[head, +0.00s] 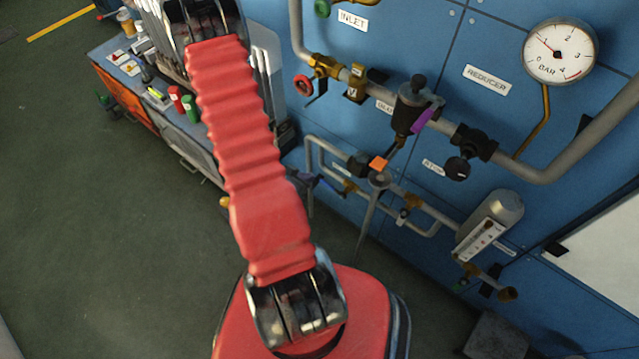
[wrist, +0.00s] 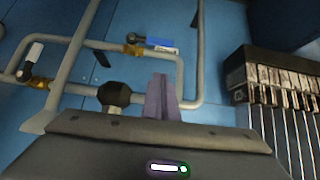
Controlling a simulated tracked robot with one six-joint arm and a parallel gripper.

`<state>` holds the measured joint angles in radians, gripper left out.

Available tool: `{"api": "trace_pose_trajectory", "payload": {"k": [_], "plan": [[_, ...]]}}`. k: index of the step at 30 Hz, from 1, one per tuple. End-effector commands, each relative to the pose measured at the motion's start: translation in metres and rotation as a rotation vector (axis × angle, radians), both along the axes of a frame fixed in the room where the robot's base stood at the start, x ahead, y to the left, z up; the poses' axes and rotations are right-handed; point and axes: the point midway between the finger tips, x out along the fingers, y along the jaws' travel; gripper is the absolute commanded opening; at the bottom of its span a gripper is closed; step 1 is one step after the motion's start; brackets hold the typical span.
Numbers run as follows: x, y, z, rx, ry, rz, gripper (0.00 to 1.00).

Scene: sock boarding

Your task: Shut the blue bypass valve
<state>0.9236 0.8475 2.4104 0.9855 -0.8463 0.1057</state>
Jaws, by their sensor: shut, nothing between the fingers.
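The blue valve lever (wrist: 158,41) sits on a brass valve body (wrist: 133,50) in a thin grey pipe loop, in the upper middle of the wrist view. It appears to lie roughly along the pipe. In the head view a small dark-blue lever (head: 307,179) shows on the lower pipe loop, right of my red-sleeved arm. My gripper (wrist: 162,96) is shut and empty, its fingers below the lever in the wrist view and apart from it in the picture. How far it is in depth I cannot tell.
A black round fitting (wrist: 115,94) and grey pipes lie close by the fingers. A row of metal forms (wrist: 285,90) stands at right. A red-handled valve (head: 303,84), purple lever (head: 425,120) and gauge (head: 560,52) are on the blue panel. Floor at left is clear.

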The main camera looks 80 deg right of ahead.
Motion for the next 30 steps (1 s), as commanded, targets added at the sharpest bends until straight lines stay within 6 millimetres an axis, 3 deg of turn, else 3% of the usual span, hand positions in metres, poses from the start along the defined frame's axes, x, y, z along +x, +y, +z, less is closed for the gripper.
{"api": "trace_pose_trajectory", "payload": {"k": [11, 27, 30], "plan": [[-0.007, -0.015, -0.018, 0.001, 0.000, -0.001, 0.00], [-0.030, -0.063, -0.071, 0.002, 0.000, -0.001, 0.00], [-0.029, -0.064, -0.082, 0.003, -0.001, 0.002, 0.00]]}}
